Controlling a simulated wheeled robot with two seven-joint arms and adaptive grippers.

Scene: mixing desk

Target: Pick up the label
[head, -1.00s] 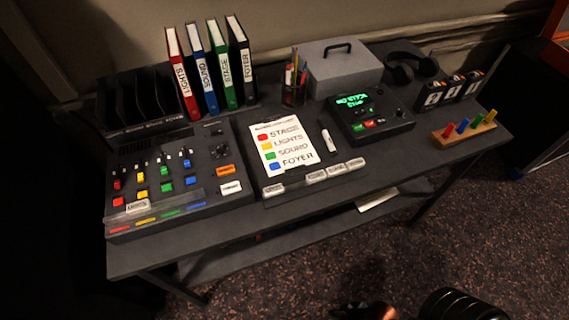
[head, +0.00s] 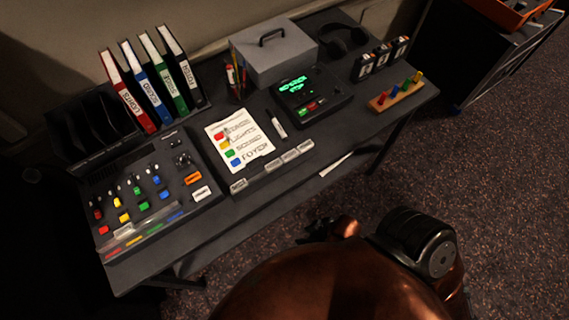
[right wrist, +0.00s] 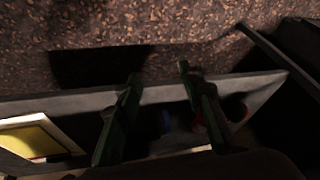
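My right gripper (head: 323,229) is small and dark in the head view, in front of the desk and apart from the labels. In the right wrist view its two fingers (right wrist: 160,72) are spread, with nothing seen held between them. My left gripper is not in view.
The mixing console (head: 150,190), clipboard sheet (head: 240,138), marker (head: 278,124) and black display box (head: 310,95) crowd the desk. Binders (head: 145,85) and a grey box (head: 272,55) stand behind. Floor in front is clear.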

